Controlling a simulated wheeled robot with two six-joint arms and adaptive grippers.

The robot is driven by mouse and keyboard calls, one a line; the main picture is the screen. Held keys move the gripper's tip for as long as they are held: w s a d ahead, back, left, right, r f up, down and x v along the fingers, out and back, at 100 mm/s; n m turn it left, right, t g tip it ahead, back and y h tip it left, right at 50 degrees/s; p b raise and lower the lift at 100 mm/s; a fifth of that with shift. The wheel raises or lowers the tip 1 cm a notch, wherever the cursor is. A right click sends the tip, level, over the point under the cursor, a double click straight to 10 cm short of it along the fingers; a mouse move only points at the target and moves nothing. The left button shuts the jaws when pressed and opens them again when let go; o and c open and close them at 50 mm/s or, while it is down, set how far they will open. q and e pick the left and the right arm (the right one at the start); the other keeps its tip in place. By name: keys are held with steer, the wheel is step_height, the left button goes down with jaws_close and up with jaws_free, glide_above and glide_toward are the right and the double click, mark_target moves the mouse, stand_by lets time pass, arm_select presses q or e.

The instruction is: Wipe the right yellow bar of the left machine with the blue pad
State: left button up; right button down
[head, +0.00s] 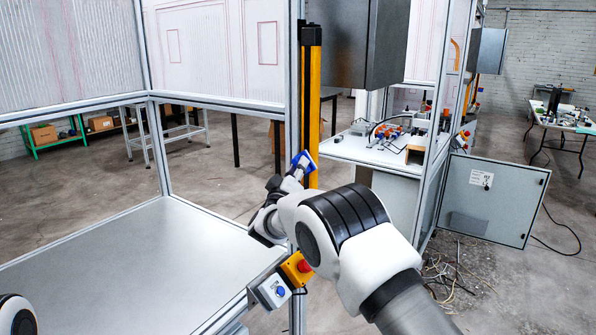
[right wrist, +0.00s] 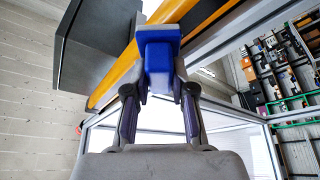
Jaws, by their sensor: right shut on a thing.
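The yellow bar (head: 315,95) stands upright on the right front post of the left machine, with a black strip along its left side. My right gripper (head: 294,173) is shut on the blue pad (head: 304,161) beside the bar's lower part. The pad overlaps the bar in the head view, but I cannot tell whether it touches. In the right wrist view, the blue pad (right wrist: 158,52) sits between the fingertips (right wrist: 160,88), in front of the yellow bar (right wrist: 205,14). My arm hides the bar's lower end in the head view. My left gripper is not in view.
A yellow box with a red button (head: 298,268) is mounted below my right gripper. The machine's grey table (head: 130,265) is bare. A dark grey cabinet (head: 352,45) hangs behind the bar, and a grey panel (head: 495,200) stands at right near loose cables.

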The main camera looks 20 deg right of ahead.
steer(key=s+a, duration=0.1)
steer(key=a, duration=0.1)
steer(key=s+a+p, duration=0.1)
steer(key=s+a, duration=0.1)
steer(key=shift+s+a, duration=0.2)
steer(key=shift+s+a+f, duration=0.1)
steer(key=shift+a, duration=0.05)
steer(key=shift+s+a+p, duration=0.5)
steer(key=shift+s+a, duration=0.45)
steer(key=shift+a, duration=0.25)
steer(key=shift+d, duration=0.1)
